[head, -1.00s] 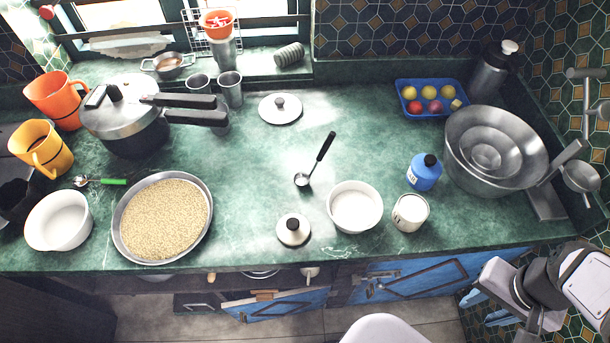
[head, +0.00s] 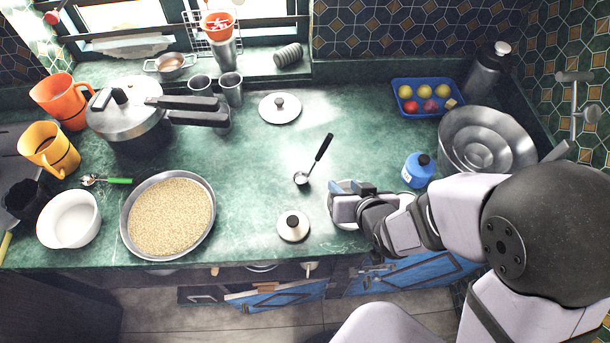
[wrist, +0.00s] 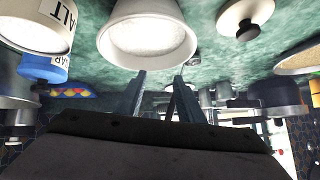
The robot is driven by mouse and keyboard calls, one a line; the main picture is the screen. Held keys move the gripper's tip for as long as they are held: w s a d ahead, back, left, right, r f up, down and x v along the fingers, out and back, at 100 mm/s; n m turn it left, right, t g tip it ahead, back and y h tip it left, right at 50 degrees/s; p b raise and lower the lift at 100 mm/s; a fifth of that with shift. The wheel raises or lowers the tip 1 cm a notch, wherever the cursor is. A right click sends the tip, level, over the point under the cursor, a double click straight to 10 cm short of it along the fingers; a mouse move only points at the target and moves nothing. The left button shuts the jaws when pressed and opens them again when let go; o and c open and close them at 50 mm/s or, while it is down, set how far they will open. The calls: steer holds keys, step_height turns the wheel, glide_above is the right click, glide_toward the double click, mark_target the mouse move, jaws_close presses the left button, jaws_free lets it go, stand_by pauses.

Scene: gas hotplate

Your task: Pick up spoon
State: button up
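A ladle-like spoon (head: 303,179) with a small metal bowl and black handle lies on the green counter near its middle. A second spoon (head: 88,181) with a green handle (head: 118,181) lies farther left, beside the yellow mug. My gripper (head: 352,188) is above the white bowl, right of the black-handled spoon and apart from it. In the wrist view my gripper (wrist: 159,76) has its two fingers spread with a gap between them, and holds nothing. A small dark round shape beyond the fingers there may be the black-handled spoon's bowl; I cannot tell.
The white bowl (wrist: 150,38) is close to my fingers. A small lid (head: 293,227) and a pan of grain (head: 168,217) are left of my gripper. The counter around the black-handled spoon is clear.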

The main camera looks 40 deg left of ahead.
mark_target(324, 150)
steer(key=a+t+y, duration=0.1)
steer(key=a, duration=0.1)
steer(key=a+m+t+y+b, duration=0.1)
steer(key=a, duration=0.1)
steer(key=a+m+t+y, duration=0.1)
steer(key=a, duration=0.1)
steer(key=shift+s+r+y+b, duration=0.2)
steer(key=shift+r+y+b, duration=0.1)
steer(key=shift+w+a+m+t+y+b, duration=0.35)
steer(key=shift+w+t+y+b, duration=0.2)
steer(key=shift+t+b, duration=0.55)
steer(key=shift+w+r+y+b, duration=0.1)
steer(key=shift+r+y+b, duration=0.15)
steer(key=shift+b, duration=0.1)
steer(key=shift+w+r+t, duration=0.15)
steer(key=shift+r+t, duration=0.2)
steer(key=shift+t, duration=0.25)
steer(key=shift+p+x, duration=0.5)
steer(key=shift+x, duration=1.95)
steer(key=shift+r, duration=0.1)
jaws_close()
